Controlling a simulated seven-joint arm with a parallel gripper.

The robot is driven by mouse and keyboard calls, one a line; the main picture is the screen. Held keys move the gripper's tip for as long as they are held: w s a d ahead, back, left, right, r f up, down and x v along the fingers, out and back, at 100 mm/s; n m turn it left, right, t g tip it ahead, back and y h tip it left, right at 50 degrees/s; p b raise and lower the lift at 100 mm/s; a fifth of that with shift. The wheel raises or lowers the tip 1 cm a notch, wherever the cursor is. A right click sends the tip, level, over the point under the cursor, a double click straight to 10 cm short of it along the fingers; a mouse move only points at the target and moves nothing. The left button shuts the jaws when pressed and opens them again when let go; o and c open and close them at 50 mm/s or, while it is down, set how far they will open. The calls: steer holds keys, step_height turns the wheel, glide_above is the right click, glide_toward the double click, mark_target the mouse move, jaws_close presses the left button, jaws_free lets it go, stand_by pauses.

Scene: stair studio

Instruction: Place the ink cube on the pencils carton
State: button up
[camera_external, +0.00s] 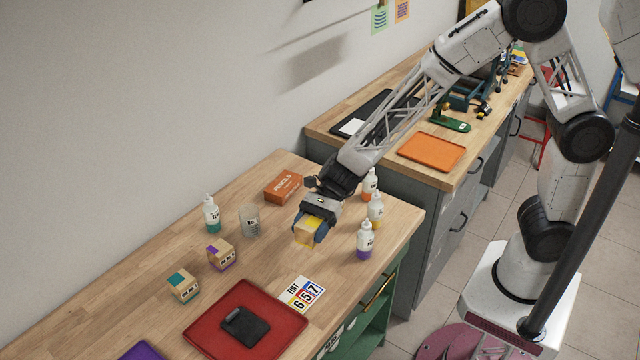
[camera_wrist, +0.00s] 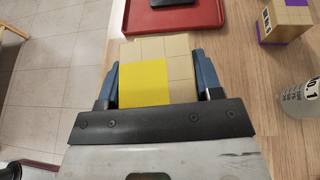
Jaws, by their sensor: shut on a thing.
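My gripper (camera_external: 314,229) is shut on a tan cube with a yellow patch (camera_external: 308,232) and holds it over the right part of the wooden table. In the wrist view the cube (camera_wrist: 179,66) sits between the two blue fingers of my gripper (camera_wrist: 156,85). I cannot tell how far the cube is above the table. The orange-brown pencils carton (camera_external: 284,187) lies flat on the table by the wall, behind and left of my gripper. Its top is clear. Two more tan cubes stand at the left, one with a purple patch (camera_external: 221,254) and one with a teal patch (camera_external: 184,285).
A clear beaker (camera_external: 249,219) stands between the cubes and my gripper. A teal bottle (camera_external: 211,214) stands near the wall. Several bottles, one purple (camera_external: 365,240), line the right side. A red tray (camera_external: 212,341) and a number card (camera_external: 301,294) lie in front.

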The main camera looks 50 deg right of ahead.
steer(key=w+d+m+t, duration=0.2)
steer(key=w+d, duration=0.1)
steer(key=d, duration=0.5)
steer(key=w+d+m+t, duration=0.2)
steer(key=w+d, duration=0.2)
steer(key=d, duration=0.4)
steer(key=w+d+m+t, duration=0.1)
steer(key=w+d+t, duration=0.1)
steer(key=d, duration=0.6)
steer(key=shift+w+d+f+m+t+h, duration=0.2)
steer(key=shift+w, duration=0.25)
steer(key=shift+w+d+f+m+t+h, duration=0.15)
steer(key=shift+w+m+t+h, duration=0.05)
steer(key=shift+w, duration=0.2)
steer(key=shift+w, duration=0.1)
glide_above(283, 183)
steer(key=shift+f, duration=0.75)
steer(key=shift+d, duration=0.1)
steer(key=shift+f, duration=1.75)
steer(key=shift+f, duration=0.1)
steer(key=o, duration=1)
